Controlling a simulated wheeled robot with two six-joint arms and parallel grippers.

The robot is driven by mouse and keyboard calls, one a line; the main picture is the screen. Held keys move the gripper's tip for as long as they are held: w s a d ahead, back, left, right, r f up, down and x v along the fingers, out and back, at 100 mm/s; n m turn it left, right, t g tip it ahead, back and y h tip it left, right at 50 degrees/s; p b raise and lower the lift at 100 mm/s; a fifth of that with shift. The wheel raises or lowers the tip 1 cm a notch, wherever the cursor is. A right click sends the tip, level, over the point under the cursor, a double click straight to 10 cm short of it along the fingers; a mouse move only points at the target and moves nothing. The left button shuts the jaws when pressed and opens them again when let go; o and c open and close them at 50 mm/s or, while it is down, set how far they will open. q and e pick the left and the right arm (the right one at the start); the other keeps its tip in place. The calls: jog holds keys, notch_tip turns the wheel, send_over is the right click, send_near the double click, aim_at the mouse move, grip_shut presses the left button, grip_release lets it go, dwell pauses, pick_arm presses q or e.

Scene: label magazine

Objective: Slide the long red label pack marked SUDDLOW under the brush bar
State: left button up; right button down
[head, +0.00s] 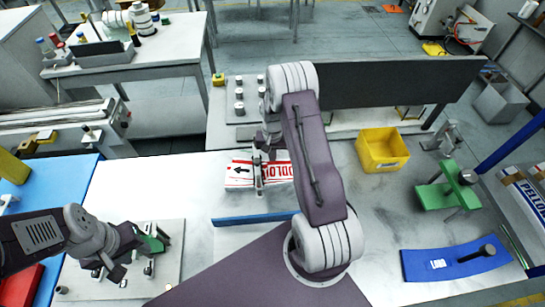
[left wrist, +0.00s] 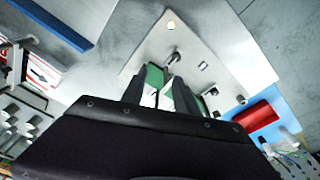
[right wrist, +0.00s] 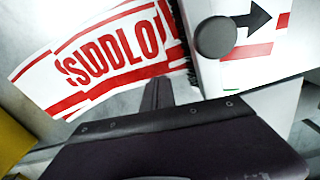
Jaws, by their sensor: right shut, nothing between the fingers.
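The white SUDDLOW pack with red print (head: 278,172) lies on the worktable beneath my right arm; its lettering is large in the right wrist view (right wrist: 115,58). Beside its end is a white part with a round dark knob (right wrist: 215,38). Dark bristles show at its edge, by the pack's end. A black arrow and red bars show beyond the knob; I cannot tell whether they belong to the pack. My right gripper (right wrist: 157,95) is shut and empty by the pack's edge. My left gripper (left wrist: 165,92) is open above a pale plate with green pieces.
A blue bar (head: 255,218) lies in front of the pack. A yellow bin (head: 382,150), a green fixture (head: 448,190) and a blue tray (head: 455,260) are to the right. A long dark panel (head: 400,82) stands behind. The pale plate (head: 170,283) is at front left.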

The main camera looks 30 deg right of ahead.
jog(key=shift+s+a+r, duration=0.1)
jog(key=shift+r, duration=0.05)
jog(key=shift+w+d, duration=0.2)
jog(key=shift+w, duration=0.1)
notch_tip(320, 180, up, 3)
jog(key=shift+w+d+b, duration=0.1)
jog(key=shift+w+b, duration=0.05)
jog(key=shift+b, duration=0.45)
pick_arm(q)
jog(key=shift+w+d+f+b, duration=0.1)
jog(key=shift+w+f+b, duration=0.1)
jog(key=shift+f, duration=0.3)
jog(key=shift+w+d+f+b, duration=0.1)
jog(key=shift+f+b, duration=0.05)
jog(key=shift+f, duration=0.3)
pick_arm(e)
jog(key=r, duration=0.6)
jog(key=shift+s+a, duration=0.25)
jog(key=shift+s, duration=0.15)
pick_arm(q)
jog(key=shift+s, duration=0.1)
pick_arm(e)
jog(key=shift+s, duration=0.15)
